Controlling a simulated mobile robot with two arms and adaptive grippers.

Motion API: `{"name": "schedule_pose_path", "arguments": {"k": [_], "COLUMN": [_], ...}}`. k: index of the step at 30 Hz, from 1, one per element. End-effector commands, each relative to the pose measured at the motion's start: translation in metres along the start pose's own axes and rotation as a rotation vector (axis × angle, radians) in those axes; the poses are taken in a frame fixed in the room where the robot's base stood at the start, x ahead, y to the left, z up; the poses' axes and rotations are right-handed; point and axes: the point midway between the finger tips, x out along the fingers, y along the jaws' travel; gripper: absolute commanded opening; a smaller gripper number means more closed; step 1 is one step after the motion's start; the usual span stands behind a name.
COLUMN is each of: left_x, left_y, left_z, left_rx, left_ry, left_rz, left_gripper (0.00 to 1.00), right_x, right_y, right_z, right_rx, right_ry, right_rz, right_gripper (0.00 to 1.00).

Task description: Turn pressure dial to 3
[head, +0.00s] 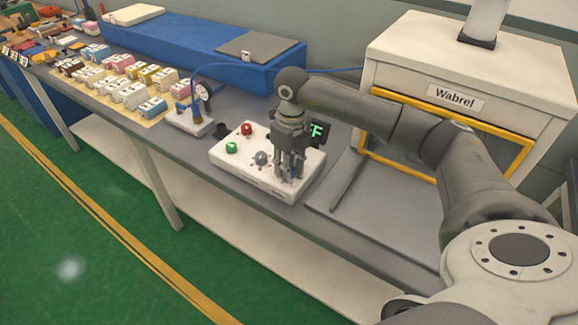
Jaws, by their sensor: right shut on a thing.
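A white control box (228,154) sits on the grey bench. It carries a red button (246,128), a green button (231,147), a grey knob (261,158) and a dark display with green characters (316,131), partly hidden by my arm. My right gripper (290,174) points down over the right part of the box, shut on a small control there that its fingers mostly hide. I cannot tell which way that control points. My left gripper is not in view.
A white cabinet labelled Wabrel (455,98) with a yellow frame stands at the right. A gauge unit (190,122) with a blue hose is left of the box.

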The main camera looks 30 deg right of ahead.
Motion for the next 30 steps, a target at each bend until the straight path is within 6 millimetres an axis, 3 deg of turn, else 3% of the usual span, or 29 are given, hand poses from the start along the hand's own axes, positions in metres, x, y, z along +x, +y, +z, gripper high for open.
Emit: {"name": "schedule_pose_path", "arguments": {"k": [10,26,27,30], "left_x": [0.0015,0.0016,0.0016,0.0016], "left_y": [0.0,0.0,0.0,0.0], "left_z": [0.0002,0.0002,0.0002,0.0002], "left_rx": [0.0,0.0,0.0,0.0], "left_ry": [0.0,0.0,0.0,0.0], "left_rz": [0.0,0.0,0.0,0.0], "left_gripper": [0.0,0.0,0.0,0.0], "right_x": [-0.0012,-0.0014,-0.0014,-0.0012], "right_y": [-0.0008,-0.0009,-0.0009,-0.0007], "right_z": [0.0004,0.0006,0.0006,0.0005], "right_rx": [0.133,0.153,0.153,0.152], "right_ry": [-0.009,-0.01,-0.01,-0.009], "right_rz": [-0.002,-0.002,-0.002,-0.001], "right_gripper": [0.04,0.04,0.33,0.46]}}
